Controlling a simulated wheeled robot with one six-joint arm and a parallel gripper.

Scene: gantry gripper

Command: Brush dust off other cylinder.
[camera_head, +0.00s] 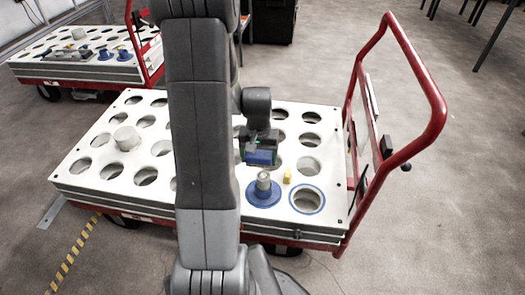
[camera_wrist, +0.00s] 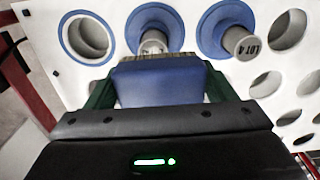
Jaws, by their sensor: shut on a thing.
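My gripper (camera_head: 259,146) is shut on a blue brush (camera_wrist: 158,85), held above the white cart top. The brush's bristle edge (camera_wrist: 155,57) points up in the wrist view.
An empty blue-ringed hole (camera_head: 307,200) and a small yellow object (camera_head: 287,175) are nearby. The cart top (camera_head: 230,250) has many holes, with a pale cylinder (camera_head: 126,138) at left. A red handle (camera_head: 437,105) rises at right. A second cart (camera_head: 85,73) stands behind.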

